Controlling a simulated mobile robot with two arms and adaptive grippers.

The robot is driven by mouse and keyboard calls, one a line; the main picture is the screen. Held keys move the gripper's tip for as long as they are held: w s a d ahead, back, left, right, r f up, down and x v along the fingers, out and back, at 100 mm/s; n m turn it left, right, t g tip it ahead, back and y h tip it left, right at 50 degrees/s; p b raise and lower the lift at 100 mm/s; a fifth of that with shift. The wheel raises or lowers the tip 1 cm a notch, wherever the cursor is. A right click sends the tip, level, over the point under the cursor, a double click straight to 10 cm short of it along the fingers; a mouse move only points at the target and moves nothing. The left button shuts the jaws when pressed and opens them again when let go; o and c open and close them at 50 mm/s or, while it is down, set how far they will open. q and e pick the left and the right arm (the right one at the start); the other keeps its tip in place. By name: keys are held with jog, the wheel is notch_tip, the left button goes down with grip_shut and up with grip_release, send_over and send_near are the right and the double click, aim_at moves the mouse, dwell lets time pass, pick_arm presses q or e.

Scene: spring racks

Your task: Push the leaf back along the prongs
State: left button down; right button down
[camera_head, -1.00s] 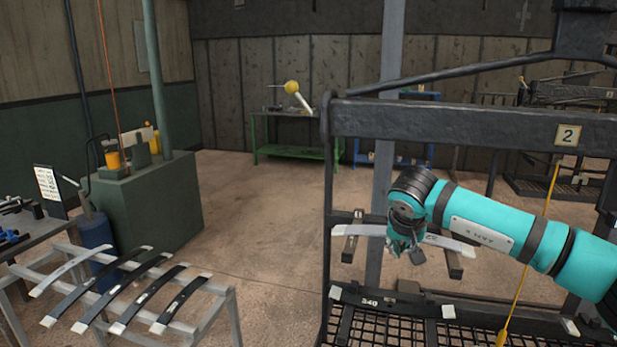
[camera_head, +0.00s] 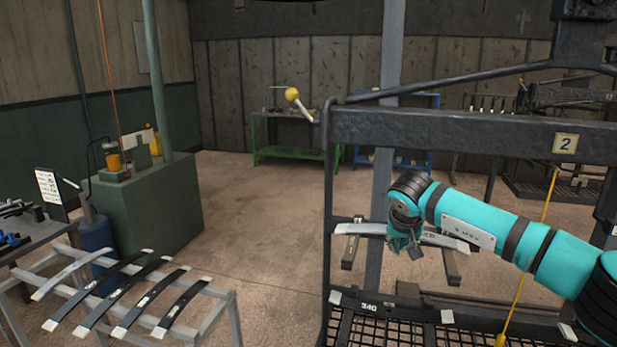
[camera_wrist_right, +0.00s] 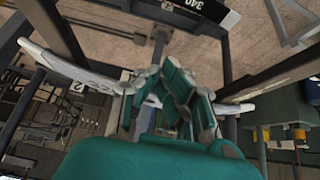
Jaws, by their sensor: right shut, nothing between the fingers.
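A pale, slightly bowed leaf (camera_head: 375,229) lies across two dark prongs of the rack, the left prong (camera_head: 349,254) and the right prong (camera_head: 452,266). Its ends extend past both prongs. My right gripper (camera_head: 408,248) is shut and empty at the middle of the leaf, on its near side, and hides part of it. In the right wrist view, the leaf (camera_wrist_right: 65,67) runs behind my shut fingers (camera_wrist_right: 172,92). They look to be against it, but contact is partly hidden. My left gripper is out of view.
The rack's dark top beam (camera_head: 450,130), with a "2" plate (camera_head: 565,144), spans above the prongs. A mesh shelf (camera_head: 375,328) lies below. Several leaves lie on a grey stand (camera_head: 233,305) at left. Open floor (camera_head: 265,235) separates them.

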jog(key=s, duration=0.2)
jog(key=s+a+b, duration=0.1)
jog(key=s, duration=0.1)
jog(key=shift+s+a+b, duration=0.15)
jog(key=shift+s+b, duration=0.15)
dwell(0.7)
